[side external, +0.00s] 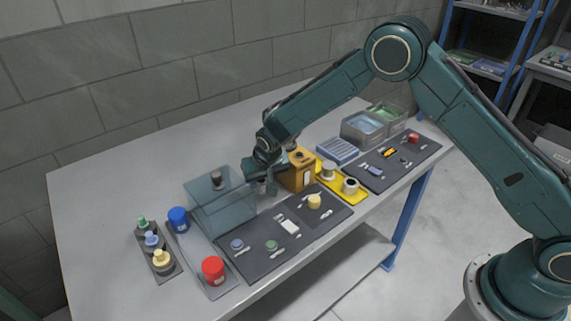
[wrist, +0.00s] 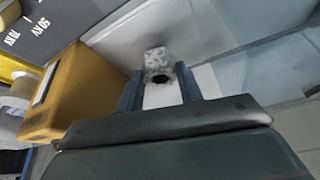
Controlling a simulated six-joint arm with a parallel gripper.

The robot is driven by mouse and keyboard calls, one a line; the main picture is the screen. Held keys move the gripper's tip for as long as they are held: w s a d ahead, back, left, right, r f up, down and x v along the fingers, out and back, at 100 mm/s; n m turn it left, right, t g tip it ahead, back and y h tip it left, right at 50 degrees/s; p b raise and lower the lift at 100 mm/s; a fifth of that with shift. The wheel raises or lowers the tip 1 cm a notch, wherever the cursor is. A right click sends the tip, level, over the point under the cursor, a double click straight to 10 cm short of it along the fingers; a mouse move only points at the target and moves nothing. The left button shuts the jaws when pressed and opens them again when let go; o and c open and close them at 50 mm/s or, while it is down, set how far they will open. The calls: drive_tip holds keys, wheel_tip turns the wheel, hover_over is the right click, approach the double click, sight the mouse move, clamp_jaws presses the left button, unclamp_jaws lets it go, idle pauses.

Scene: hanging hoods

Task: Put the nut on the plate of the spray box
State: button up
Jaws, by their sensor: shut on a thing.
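My gripper (wrist: 158,84) is shut on a grey, speckled metal nut (wrist: 157,62), whose dark hole faces the wrist camera. In the side view my gripper (side external: 264,184) is low, between the clear box and the orange box; the nut cannot be made out there. A clear, bluish box with a dark knob on top, which looks like the spray box (side external: 222,205), stands just left of my gripper. Its clear wall (wrist: 235,45) shows at the right in the wrist view. A white surface (wrist: 162,96) shows between my fingers; I cannot tell if it is the plate.
The orange box (side external: 300,172) stands close to the right of my gripper. A dark mat (side external: 262,262) with small parts lies in front. A tray (side external: 195,250) with blue and red cups and a rack of bottles (side external: 160,262) are at left. The table's back left is clear.

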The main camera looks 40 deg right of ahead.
drive_tip(key=shift+s+d+f, duration=0.1)
drive_tip(key=shift+s+f, duration=0.05)
drive_tip(key=shift+f, duration=0.35)
drive_tip(key=shift+s+d+f, duration=0.1)
drive_tip(key=shift+s+f, duration=0.05)
drive_tip(key=shift+f, duration=0.35)
drive_tip(key=o, duration=1.2)
drive_tip(key=shift+c, duration=0.2)
drive_tip(key=w+v, duration=0.1)
drive_tip(key=v, duration=1.4)
drive_tip(key=shift+a+r, duration=0.2)
drive_tip(key=shift+r, duration=0.15)
